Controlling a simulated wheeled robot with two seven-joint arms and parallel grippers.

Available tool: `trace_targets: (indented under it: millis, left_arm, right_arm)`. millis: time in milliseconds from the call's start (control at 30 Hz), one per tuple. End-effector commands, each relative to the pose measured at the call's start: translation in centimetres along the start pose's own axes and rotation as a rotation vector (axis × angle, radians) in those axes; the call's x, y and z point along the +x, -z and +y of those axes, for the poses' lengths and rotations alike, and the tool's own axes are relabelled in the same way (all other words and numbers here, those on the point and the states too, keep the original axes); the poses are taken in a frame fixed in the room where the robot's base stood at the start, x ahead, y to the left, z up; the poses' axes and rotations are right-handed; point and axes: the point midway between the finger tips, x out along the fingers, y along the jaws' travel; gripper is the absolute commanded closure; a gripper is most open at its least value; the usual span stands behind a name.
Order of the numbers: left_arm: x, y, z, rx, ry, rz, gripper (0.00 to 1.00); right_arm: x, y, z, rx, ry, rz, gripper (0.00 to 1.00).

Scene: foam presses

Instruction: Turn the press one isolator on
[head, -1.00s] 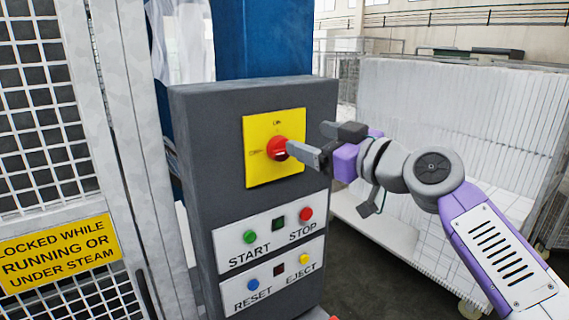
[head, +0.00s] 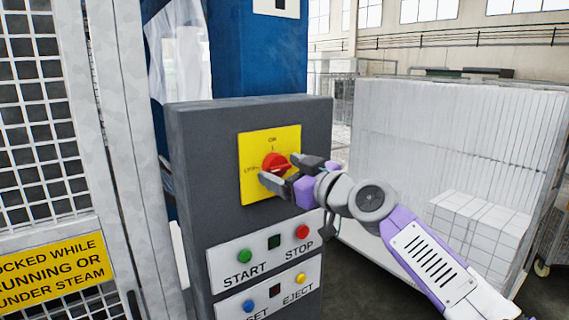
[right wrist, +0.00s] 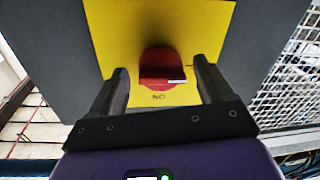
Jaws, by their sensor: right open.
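The isolator is a red rotary knob (head: 274,163) on a yellow plate (head: 257,138) marked ON at the top and OFF at the left. It sits on the grey control box (head: 195,150). The knob also shows in the right wrist view (right wrist: 160,66), upside down, with its white mark pointing toward the OFF side. My right gripper (head: 279,168) is open at the knob, its fingers partly covering the plate. In the right wrist view the fingers (right wrist: 160,82) lie either side of the knob with gaps, and nothing is gripped. My left gripper is out of view.
Below the isolator are a START/STOP panel (head: 264,257) and a RESET/EJECT panel (head: 264,297). A mesh guard (head: 35,130) with a yellow warning sign (head: 50,270) stands at left. A white-loaded trolley (head: 440,130) stands at right behind my arm.

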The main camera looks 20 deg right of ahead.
Motion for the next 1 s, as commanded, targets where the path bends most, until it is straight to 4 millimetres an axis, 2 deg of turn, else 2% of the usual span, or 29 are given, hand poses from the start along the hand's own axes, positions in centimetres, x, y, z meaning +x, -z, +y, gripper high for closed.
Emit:
trace_targets:
  millis: [300, 633, 1000]
  left_arm:
    - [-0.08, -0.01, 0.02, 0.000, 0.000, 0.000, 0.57]
    - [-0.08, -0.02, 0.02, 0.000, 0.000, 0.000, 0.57]
    - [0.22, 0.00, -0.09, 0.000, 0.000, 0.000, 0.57]
  right_arm:
    - [0.34, -0.09, -0.04, 0.000, 0.000, 0.000, 0.21]
    - [0.31, -0.07, 0.01, 0.000, -0.001, 0.000, 0.72]
    - [0.29, -0.13, 0.01, 0.063, -0.004, 0.007, 0.73]
